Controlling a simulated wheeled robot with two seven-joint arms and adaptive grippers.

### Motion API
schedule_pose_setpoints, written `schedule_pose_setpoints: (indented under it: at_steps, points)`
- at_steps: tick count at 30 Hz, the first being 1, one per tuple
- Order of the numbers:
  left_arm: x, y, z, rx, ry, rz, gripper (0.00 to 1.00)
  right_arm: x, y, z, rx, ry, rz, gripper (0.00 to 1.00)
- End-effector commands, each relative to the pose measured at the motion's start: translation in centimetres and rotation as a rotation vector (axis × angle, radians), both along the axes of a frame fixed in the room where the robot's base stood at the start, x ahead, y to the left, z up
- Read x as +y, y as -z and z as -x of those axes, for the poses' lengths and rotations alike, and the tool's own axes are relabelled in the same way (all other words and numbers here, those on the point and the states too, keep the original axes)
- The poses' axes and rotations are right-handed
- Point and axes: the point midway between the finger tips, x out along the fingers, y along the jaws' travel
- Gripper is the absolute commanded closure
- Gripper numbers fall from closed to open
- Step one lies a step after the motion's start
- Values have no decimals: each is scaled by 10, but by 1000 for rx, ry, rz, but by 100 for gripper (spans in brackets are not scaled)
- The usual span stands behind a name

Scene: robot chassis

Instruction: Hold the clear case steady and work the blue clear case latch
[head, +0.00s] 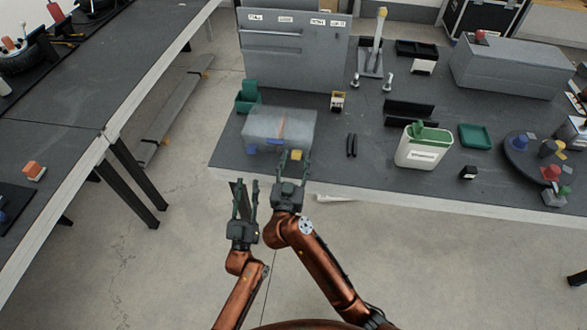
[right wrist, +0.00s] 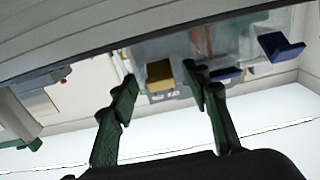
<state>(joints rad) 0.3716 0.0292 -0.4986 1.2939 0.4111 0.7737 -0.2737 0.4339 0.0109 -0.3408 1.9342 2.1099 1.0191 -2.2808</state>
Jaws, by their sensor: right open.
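The clear case (head: 262,124) is a see-through box near the front left edge of the workbench, with something orange inside. A yellow block-like part (right wrist: 159,75) is at the case front. My right gripper (head: 295,154) is open at the case front, its fingers either side of the yellow part with gaps visible. My left gripper (head: 245,184) is open and empty, short of the bench edge.
A green bin (head: 247,97) stands behind the case, with a grey drawer cabinet (head: 293,58) at the back. Two dark bars (head: 351,145) lie right of it. A white bin (head: 424,148) and a round dark tray (head: 522,166) are further right.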

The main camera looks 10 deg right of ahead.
Motion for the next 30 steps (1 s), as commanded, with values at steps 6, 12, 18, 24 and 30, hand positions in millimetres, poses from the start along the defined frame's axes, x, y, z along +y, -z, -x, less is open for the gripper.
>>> schedule_pose_setpoints:
  at_steps: [6,12,18,24,30]
  points:
    - [0,0,0,0,0,0,71,-6,0,-16,0,-1,1,56]
    - [0,0,0,0,0,0,71,-7,0,-18,0,-1,0,56]
    - [0,0,0,0,0,0,71,-7,0,-18,0,-1,0,64]
    - [0,0,0,0,0,0,71,-7,0,-17,0,-1,0,78]
    - [0,0,0,0,0,0,71,-7,0,-17,0,-1,0,92]
